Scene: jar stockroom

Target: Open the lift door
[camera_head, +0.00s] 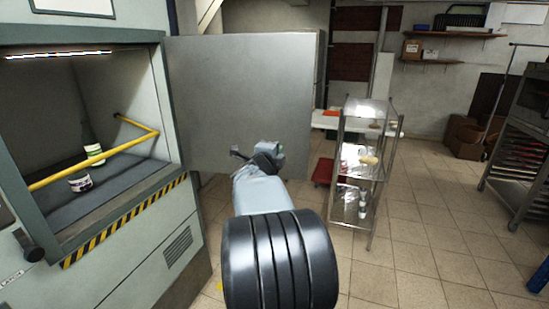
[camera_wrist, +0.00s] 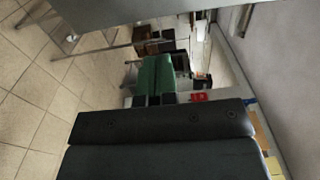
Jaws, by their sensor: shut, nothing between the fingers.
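The lift (camera_head: 100,228) stands at the left in the head view, its opening uncovered. The lift door (camera_head: 240,95), a plain grey panel, stands swung out from the right side of the lift frame. Inside the lift, two small jars stand on the dark floor: a white and green one (camera_head: 94,153) and a white one with a dark label (camera_head: 80,182). My gripper (camera_head: 238,153) is shut and empty, in front of the lower part of the door in the picture. I cannot tell whether it touches the door. Dark gripper parts also fill the lower wrist view (camera_wrist: 165,130).
A yellow bar (camera_head: 95,160) crosses the lift opening above a black and yellow striped sill (camera_head: 125,220). A metal shelf cart (camera_head: 360,190) stands right of the door. A dark rack (camera_head: 520,150) stands at the far right. Tiled floor between them is clear.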

